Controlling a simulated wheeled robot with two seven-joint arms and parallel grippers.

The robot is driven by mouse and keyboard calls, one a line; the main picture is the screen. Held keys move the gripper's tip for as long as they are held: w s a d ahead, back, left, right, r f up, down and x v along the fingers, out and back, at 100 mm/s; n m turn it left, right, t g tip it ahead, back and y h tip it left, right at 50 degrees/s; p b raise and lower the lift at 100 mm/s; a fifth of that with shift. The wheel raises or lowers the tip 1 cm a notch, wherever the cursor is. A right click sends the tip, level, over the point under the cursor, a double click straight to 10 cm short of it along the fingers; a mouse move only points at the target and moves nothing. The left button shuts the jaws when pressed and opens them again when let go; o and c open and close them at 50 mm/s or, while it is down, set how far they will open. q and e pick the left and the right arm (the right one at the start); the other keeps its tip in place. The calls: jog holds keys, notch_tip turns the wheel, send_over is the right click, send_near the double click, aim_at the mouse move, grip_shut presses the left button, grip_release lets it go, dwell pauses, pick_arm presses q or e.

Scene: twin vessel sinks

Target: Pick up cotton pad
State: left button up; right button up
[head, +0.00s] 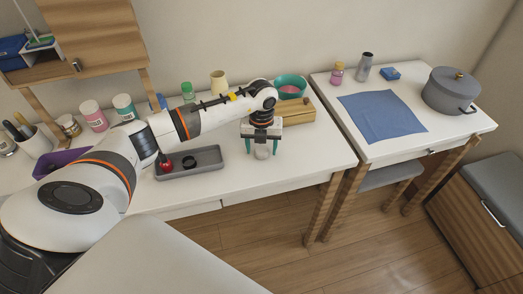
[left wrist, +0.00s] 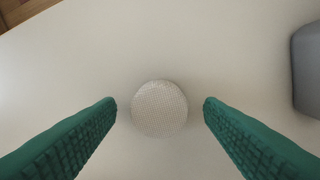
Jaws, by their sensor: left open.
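The cotton pad (left wrist: 159,108) is a round, whitish, textured disc on the white table. In the left wrist view it lies between the two green fingers, with a gap on each side. In the head view the pad (head: 262,153) shows small below and between the fingers of my left gripper (head: 262,150). My left gripper points down over it and is open; in the left wrist view its fingertips (left wrist: 160,103) flank the pad. My right gripper is not in view.
A grey tray (head: 204,170) stands left of the gripper. A wooden block (head: 300,113) and a teal bowl (head: 290,88) stand behind it. Several jars line the back. A second table to the right holds a blue cloth (head: 382,116) and a grey pot (head: 451,90).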

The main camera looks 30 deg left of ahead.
pick_arm(q)
jog(key=shift+f, duration=0.15)
jog(key=shift+c, duration=0.3)
jog(key=c, duration=1)
